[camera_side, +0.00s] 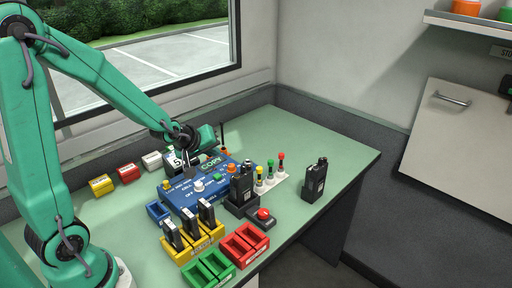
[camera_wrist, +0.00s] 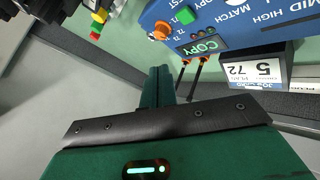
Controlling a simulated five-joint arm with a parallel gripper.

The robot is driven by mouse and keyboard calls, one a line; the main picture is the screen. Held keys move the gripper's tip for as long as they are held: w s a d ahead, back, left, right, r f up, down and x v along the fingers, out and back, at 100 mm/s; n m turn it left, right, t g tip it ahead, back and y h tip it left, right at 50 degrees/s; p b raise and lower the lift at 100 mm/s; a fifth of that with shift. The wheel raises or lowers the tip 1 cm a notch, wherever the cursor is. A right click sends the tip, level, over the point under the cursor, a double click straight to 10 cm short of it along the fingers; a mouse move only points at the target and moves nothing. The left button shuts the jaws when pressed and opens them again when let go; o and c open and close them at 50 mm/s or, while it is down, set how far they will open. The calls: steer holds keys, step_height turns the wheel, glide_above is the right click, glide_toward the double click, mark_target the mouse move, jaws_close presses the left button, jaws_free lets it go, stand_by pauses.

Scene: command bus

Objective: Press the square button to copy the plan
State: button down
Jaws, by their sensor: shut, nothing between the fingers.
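The blue panel (camera_side: 184,199) with a green COPY label (camera_side: 211,164) lies on the table in the side view. A green button (camera_side: 218,177) sits on it, with an orange button (camera_side: 231,167) to its right. In the wrist view the green button (camera_wrist: 185,15) looks square, and the orange button (camera_wrist: 161,31) looks round. The COPY label (camera_wrist: 198,46) also shows there. My gripper (camera_side: 190,172) is near the panel's back edge; its exact height is hard to tell. In the wrist view my gripper's fingers (camera_wrist: 159,70) are shut and empty, apart from the green button.
A white button (camera_side: 198,186) sits on the panel. Black radios (camera_side: 314,180), a red push button (camera_side: 264,213), and yellow, red (camera_side: 245,243) and green trays stand around it. The table's back right (camera_side: 310,135) is clear.

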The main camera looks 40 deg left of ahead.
mark_target(219, 175)
steer(key=shift+f, duration=2.8)
steer(key=shift+f, duration=0.6)
stand_by(0.5)
steer(key=shift+s+d+f, duration=0.1)
steer(key=shift+s+f, duration=0.1)
steer(key=shift+f, duration=0.3)
stand_by(0.4)
steer(key=shift+r, duration=0.15)
steer(key=shift+w+r, duration=0.2)
steer(key=shift+r, duration=0.8)
steer(key=shift+r, duration=0.1)
steer(key=shift+r, duration=2.4)
